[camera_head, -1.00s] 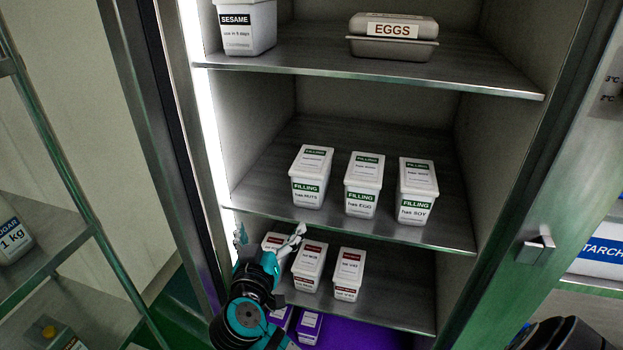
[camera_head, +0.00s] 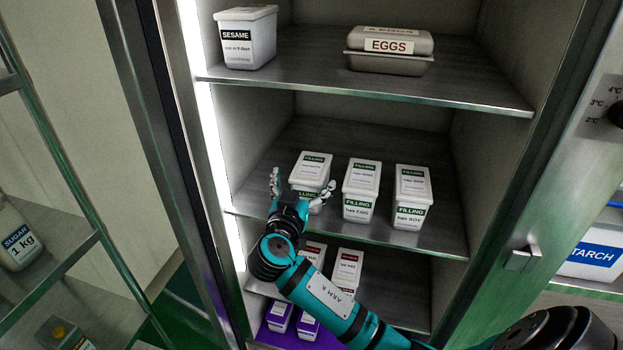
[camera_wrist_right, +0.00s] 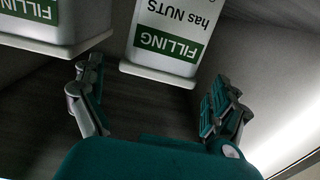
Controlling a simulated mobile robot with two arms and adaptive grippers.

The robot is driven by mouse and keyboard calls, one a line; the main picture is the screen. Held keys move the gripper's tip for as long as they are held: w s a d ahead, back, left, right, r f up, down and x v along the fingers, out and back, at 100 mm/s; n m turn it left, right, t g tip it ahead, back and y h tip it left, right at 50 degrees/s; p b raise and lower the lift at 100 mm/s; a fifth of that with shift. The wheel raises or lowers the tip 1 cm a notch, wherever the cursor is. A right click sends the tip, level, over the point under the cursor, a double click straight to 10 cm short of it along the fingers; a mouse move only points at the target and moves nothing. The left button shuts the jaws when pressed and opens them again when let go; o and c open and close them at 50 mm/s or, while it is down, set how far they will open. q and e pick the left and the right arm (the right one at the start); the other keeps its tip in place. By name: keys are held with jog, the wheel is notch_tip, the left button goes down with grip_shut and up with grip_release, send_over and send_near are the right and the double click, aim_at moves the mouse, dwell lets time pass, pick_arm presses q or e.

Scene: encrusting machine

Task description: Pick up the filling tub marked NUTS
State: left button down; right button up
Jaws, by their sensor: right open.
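The white filling tub marked NUTS (camera_head: 311,168) stands upright on the fridge's middle shelf, leftmost of three. Its green FILLING label is partly hidden by my gripper in the head view. My right gripper (camera_head: 301,187) is in front of it, open and empty, with a finger toward each side. In the right wrist view the NUTS tub (camera_wrist_right: 168,40) appears upside down, ahead of the gap between my open fingers (camera_wrist_right: 152,95). Whether the fingertips overlap its sides in depth I cannot tell. My left gripper is not in view.
The EGG tub (camera_head: 361,190) stands close right of the NUTS tub, near one finger. The SOY tub (camera_head: 411,197) is farther right. Red-labelled tubs (camera_head: 347,268) stand on the shelf below. A SESAME tub (camera_head: 246,38) and an EGGS container (camera_head: 389,50) are above.

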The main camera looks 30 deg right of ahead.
aim_at(310, 170)
jog(key=p+x, duration=0.2)
jog(key=x, duration=0.2)
jog(key=shift+w+d, duration=0.1)
jog(key=shift+d, duration=0.25)
jog(key=shift+w+d+f, duration=0.15)
jog(key=shift+c, duration=0.4)
jog(key=c, duration=1.5)
